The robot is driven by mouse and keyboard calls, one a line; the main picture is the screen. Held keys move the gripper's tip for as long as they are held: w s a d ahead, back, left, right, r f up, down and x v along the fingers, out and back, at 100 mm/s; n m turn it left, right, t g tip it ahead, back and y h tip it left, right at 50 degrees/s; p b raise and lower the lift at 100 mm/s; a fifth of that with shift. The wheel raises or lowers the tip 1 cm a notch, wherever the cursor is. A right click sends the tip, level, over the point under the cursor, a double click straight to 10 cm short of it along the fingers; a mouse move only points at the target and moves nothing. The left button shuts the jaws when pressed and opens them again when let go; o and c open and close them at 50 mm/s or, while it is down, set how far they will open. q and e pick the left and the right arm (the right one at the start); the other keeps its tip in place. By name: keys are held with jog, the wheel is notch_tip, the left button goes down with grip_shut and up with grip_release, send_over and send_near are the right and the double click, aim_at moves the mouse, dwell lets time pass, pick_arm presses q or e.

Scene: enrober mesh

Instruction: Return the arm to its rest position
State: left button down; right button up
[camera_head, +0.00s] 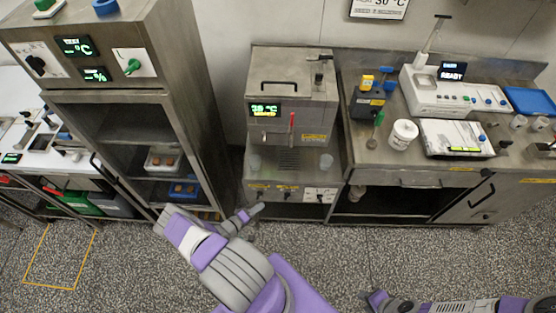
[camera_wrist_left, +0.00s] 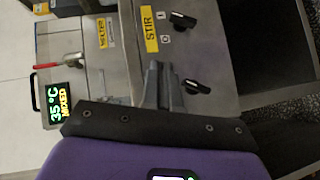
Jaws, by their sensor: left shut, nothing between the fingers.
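My left arm reaches in from the bottom of the head view, and its left gripper (camera_head: 256,210) is low in front of the steel enrober machine (camera_head: 290,85). In the left wrist view the two grey fingers of the left gripper (camera_wrist_left: 163,85) are together with nothing between them. They point toward the machine's front panel with the STIR label (camera_wrist_left: 151,30) and black knobs. My right arm lies along the bottom right edge of the head view, with its right gripper (camera_head: 370,299) small and low. Its finger opening cannot be made out.
A tall steel cabinet (camera_head: 205,100) with open shelves and trays stands left of the machine. A steel counter (camera_head: 420,173) with a white tub (camera_head: 403,135) and instruments is on the right. The speckled floor (camera_head: 120,265) is clear in front, with a yellow outline at left.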

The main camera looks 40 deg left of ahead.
pick_arm(q)
jog(key=w+d+m+g+h+b, duration=0.1)
jog(key=w+d+m+g+h, duration=0.25)
jog(key=d, duration=0.65)
jog(key=w+d+m+g+h+b, duration=0.1)
jog(key=d+m+g+h+b, duration=0.1)
jog(key=d+g+h, duration=0.65)
jog(key=s+d+r+m+g+y+b, duration=0.1)
jog(key=s+d+r+m+y+b, duration=0.1)
jog(key=d, duration=0.5)
jog(key=s+d+r+m+g+y+b, duration=0.2)
jog(key=s+d+r+m+y+b, duration=0.1)
jog(key=s+d+r+m+y, duration=0.1)
jog(key=d+r+m+y, duration=0.1)
jog(key=d+y, duration=0.1)
jog(key=d, duration=0.1)
jog(key=shift+s+d, duration=0.2)
jog(key=shift+s, duration=0.05)
jog(key=c, duration=1.7)
grip_release()
jog(key=shift+d+r+b, duration=0.2)
jog(key=shift+r+b, duration=0.1)
jog(key=shift+r, duration=0.1)
jog(key=o, duration=0.6)
jog(key=shift+r, duration=0.1)
jog(key=shift+w+d, duration=0.1)
jog(key=shift+d, duration=0.05)
